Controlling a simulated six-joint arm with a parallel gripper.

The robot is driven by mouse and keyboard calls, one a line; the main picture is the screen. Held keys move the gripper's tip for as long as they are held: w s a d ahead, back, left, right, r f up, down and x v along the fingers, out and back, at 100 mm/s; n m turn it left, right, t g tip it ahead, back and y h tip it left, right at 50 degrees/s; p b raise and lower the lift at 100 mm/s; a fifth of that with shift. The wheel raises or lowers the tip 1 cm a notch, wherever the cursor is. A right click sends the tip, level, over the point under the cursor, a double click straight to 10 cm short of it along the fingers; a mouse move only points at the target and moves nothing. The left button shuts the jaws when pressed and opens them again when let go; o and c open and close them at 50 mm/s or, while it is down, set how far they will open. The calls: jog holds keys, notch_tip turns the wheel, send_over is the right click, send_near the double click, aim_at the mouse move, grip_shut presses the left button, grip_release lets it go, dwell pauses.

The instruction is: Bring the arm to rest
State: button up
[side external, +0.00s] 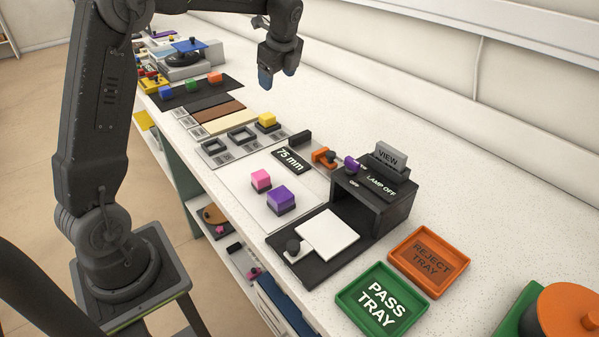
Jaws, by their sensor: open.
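My gripper (276,78) hangs fingers-down above the white bench (330,110), in the upper middle of the side external view. It is open, with nothing between its fingers, and well clear of the surface. My arm is raised and reaches over the bench from the left. Below and in front of the gripper, a yellow block (267,120) sits at the row of square dark frames (241,134). A pink block (261,180) and a purple block (281,200) stand on a pale board (240,189).
A dark box (378,197) labelled LAMP OFF stands right of the blocks. An orange reject tray (428,261) and a green pass tray (382,300) are at the front right. Blue, green and orange blocks (191,84) sit on a dark mat at the back. The bench right of the gripper is clear.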

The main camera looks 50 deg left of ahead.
jog(key=s+d+r+n+t+h, duration=0.1)
jog(key=s+d+r+n+t, duration=0.2)
jog(key=s+d, duration=0.4)
jog(key=s+d+r+n+h, duration=0.1)
jog(key=s+d+r+n, duration=0.1)
jog(key=s+d+n, duration=0.4)
jog(key=s+d+f+n+t+h, duration=0.1)
jog(key=s+d+f+n, duration=0.1)
jog(key=s, duration=0.4)
jog(key=s+d+f+n+h, duration=0.1)
jog(key=s+d+f+n, duration=0.1)
jog(key=s+d+n, duration=0.2)
jog(key=s+d, duration=0.2)
jog(key=s, duration=0.1)
jog(key=shift+s+n+t, duration=0.15)
jog(key=shift+n+t, duration=0.25)
jog(key=shift+d, duration=0.1)
